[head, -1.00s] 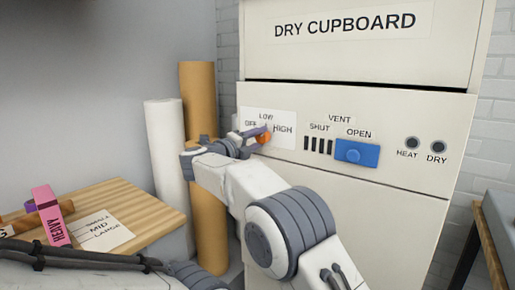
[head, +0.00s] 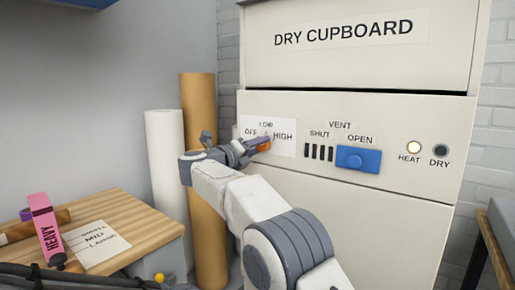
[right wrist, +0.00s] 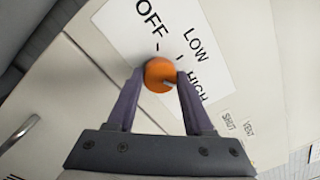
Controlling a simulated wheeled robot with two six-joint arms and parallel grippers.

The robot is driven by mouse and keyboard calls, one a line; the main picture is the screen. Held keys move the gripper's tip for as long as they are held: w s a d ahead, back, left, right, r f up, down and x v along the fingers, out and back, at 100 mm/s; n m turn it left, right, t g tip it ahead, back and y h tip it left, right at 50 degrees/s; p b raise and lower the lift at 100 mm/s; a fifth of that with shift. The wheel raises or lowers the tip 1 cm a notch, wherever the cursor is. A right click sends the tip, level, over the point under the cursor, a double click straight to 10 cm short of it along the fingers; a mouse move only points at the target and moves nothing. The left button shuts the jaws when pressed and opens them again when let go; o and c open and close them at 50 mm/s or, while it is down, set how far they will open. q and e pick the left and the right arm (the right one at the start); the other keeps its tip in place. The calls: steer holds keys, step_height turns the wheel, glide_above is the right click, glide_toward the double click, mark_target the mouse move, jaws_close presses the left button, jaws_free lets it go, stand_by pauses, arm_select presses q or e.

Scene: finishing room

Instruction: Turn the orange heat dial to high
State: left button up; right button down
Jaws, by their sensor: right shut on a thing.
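The orange heat dial (head: 264,146) is on the cupboard's white label panel (head: 287,125), below the words OFF, LOW and HIGH. My right gripper (head: 255,146) is shut on it, with a finger on either side. In the right wrist view the round dial (right wrist: 157,73) sits between the fingertips of my right gripper (right wrist: 158,80). A small pale mark on the dial's lower right edge faces the HIGH word. The HEAT lamp (head: 413,147) glows. My left gripper is not in view.
The blue vent slider (head: 357,158) is under OPEN, right of the dial. The DRY lamp (head: 441,151) is dark. A pink HEAVY tube (head: 46,230) is on the wooden bench (head: 140,223).

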steer(key=shift+f, duration=0.15)
steer(key=shift+c, duration=1.5)
jaws_free()
steer(key=v, duration=1)
steer(key=shift+s+a+b, duration=0.2)
steer(key=shift+b, duration=0.2)
